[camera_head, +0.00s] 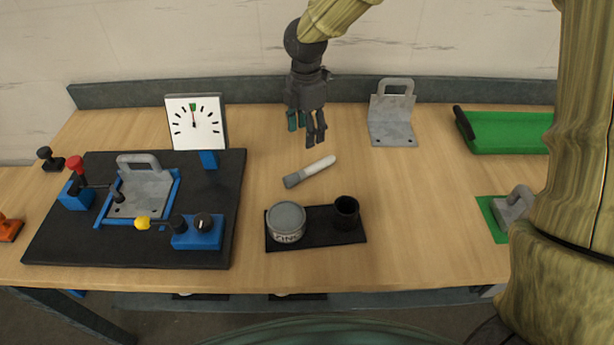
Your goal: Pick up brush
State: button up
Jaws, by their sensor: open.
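The brush (310,171) lies on the wooden table in the middle of the head view. Its white handle points to the upper right and its dark grey end to the lower left. My gripper (309,138) hangs fingers down above and behind the brush. Its dark fingers are spread and nothing shows between them. The gripper appears apart from the brush, though its exact height is hard to tell.
A black mat (316,244) in front of the brush bears a grey tin (286,222) and a black cup (346,212). A black fixture board (222,220) stands left, with a dial (196,122) behind. A metal bracket (391,118) and green tray (508,131) are right.

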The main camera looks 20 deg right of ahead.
notch_tip(320, 180, down, 3)
jog(key=b, duration=0.2)
jog(key=p, duration=0.1)
send_over(309, 168)
jog(key=f, duration=0.5)
jog(key=shift+w+a, duration=0.15)
jog(key=shift+a, duration=0.15)
jog(key=shift+d+f+p, duration=0.1)
jog(key=shift+f+p, duration=0.3)
jog(key=shift+f, duration=0.2)
jog(key=shift+s+d+f+p, duration=0.15)
jog(key=shift+f+p, duration=0.35)
jog(key=shift+f, duration=1.55)
jog(key=c, duration=1.2)
